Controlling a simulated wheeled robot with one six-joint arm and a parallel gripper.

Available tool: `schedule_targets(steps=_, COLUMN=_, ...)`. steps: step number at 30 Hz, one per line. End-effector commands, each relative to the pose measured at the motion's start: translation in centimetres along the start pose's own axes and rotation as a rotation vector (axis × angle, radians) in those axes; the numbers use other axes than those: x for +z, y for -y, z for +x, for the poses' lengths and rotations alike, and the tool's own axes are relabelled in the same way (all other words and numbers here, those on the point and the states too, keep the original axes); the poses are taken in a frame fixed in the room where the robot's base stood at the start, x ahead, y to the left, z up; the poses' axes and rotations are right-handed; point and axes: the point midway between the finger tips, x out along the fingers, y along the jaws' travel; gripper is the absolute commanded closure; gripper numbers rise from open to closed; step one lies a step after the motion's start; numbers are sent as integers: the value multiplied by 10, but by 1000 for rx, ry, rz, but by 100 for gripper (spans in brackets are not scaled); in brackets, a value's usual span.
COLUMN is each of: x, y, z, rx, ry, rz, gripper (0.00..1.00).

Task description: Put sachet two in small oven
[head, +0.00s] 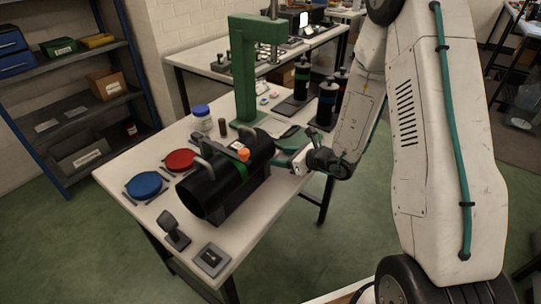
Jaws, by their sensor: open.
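My gripper (299,168) is at the right edge of the white table, just right of the black cylinder. It is open, and no held object shows between its fingers. I cannot pick out the small oven for certain. A dark box with a bright panel (303,19) stands on the back bench.
A black cylinder (215,192) with handles and an orange knob lies on the white table (122,170). Shelves stand left.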

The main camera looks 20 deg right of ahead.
Motion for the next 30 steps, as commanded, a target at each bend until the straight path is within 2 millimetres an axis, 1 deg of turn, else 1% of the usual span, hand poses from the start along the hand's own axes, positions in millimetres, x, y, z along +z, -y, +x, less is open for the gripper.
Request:
schedule_targets(steps=1, x=0, y=-1, z=9, rx=2, ry=-1, rz=-1, gripper=42)
schedule_targets(steps=4, x=0, y=-1, z=20, rx=2, ry=-1, rz=-1, gripper=42)
schedule_targets(steps=11, x=0, y=0, z=22, rx=0, ry=0, rz=-1, gripper=42)
schedule_targets(steps=12, x=0, y=0, z=22, rx=0, ry=0, rz=-1, gripper=53)
schedule_targets(steps=14, x=0, y=0, z=22, rx=0, ry=0, rz=-1, gripper=69)
schedule_targets(steps=16, x=0, y=0, z=21, rx=0, ry=0, rz=-1, gripper=70)
schedule_targets(steps=17, x=0, y=0, z=21, rx=0, ry=0, rz=-1, gripper=73)
schedule_targets(steps=25, x=2, y=0, z=20, rx=0, ry=0, rz=-1, gripper=73)
schedule_targets(steps=30, x=13, y=0, z=16, rx=0, ry=3, rz=-3, gripper=73)
